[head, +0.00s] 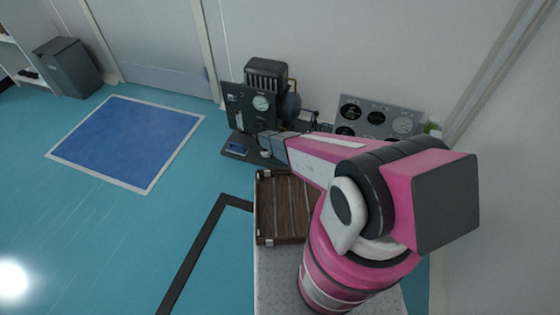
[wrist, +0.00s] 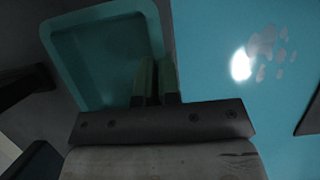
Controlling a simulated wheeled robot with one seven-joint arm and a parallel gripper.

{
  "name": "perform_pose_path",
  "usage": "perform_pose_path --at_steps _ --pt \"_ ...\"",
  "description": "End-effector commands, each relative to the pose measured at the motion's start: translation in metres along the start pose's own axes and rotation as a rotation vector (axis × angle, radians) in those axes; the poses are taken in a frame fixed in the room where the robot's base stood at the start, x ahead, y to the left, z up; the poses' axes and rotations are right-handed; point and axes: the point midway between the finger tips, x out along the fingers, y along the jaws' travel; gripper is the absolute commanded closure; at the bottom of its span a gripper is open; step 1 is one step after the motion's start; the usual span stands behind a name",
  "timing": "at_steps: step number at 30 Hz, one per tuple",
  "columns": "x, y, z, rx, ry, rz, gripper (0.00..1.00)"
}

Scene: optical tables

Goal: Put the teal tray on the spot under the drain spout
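The teal tray (wrist: 98,55) fills the upper left of the wrist view, its shallow inside facing the camera. My gripper (wrist: 155,78) is at the tray's right wall, one finger on the inner side and one on the outer side, close together. It looks shut on that wall. In the head view my arm reaches toward the dark machine (head: 237,108) with a round gauge, its end beside the machine's base. The tray cannot be made out there. I cannot pick out the drain spout or the spot under it in either view.
A brown wooden crate (head: 265,235) stands on a grey metal surface (head: 272,285) below my arm. A panel of dials (head: 403,125) stands to the right of the machine. A blue floor mat (head: 128,140) and open floor lie to the left.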

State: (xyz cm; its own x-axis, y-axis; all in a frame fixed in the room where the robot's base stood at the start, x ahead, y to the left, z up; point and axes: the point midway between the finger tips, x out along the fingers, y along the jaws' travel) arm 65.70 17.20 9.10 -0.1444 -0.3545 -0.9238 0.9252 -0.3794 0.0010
Motion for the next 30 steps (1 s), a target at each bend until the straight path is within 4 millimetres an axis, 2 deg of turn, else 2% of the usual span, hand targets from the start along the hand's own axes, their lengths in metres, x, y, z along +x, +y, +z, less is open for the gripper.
perform_pose_path --at_steps 5,11,14,26,27,28,30 --pt "0.004 0.004 0.011 0.000 0.000 0.000 1.00" --pt "0.016 0.015 0.036 0.001 0.000 0.001 1.00" --pt "0.027 0.015 0.028 -0.001 0.000 0.001 1.00" --pt "0.031 0.014 0.026 0.000 0.000 0.001 1.00" --pt "0.030 0.014 0.027 0.000 0.000 0.001 0.83" --pt "0.030 0.014 0.027 0.000 0.000 0.001 0.74" --pt "0.030 0.014 0.027 0.000 0.000 0.001 0.71"
